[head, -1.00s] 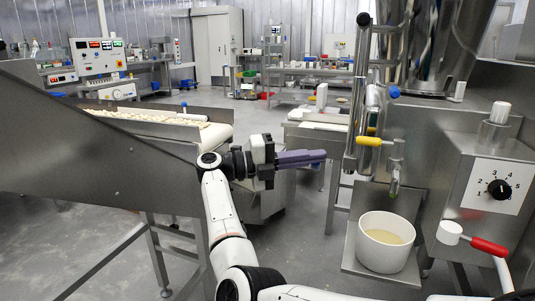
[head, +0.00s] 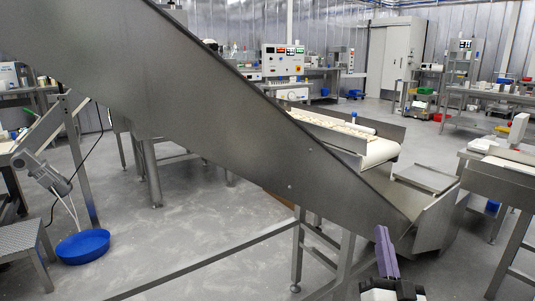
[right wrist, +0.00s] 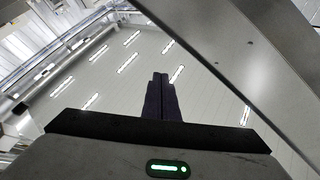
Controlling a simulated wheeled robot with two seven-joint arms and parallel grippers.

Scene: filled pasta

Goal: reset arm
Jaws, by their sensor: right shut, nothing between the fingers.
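My right gripper (head: 384,250) is at the bottom right of the head view, its purple fingers pointing up. In the right wrist view its fingers (right wrist: 160,80) are together with nothing between them. The wrist view looks up past the fingers at a ceiling with several lit lamps. The gripper stands in front of the steel chute (head: 255,120) in the head view, near its lower end. My left gripper is not in view.
A conveyor (head: 382,151) carrying pale pieces stands behind the chute. A blue bowl (head: 82,246) lies on the floor at left, near a grey step (head: 22,240). A steel table (head: 505,180) stands at right. Open floor (head: 180,245) lies below the chute.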

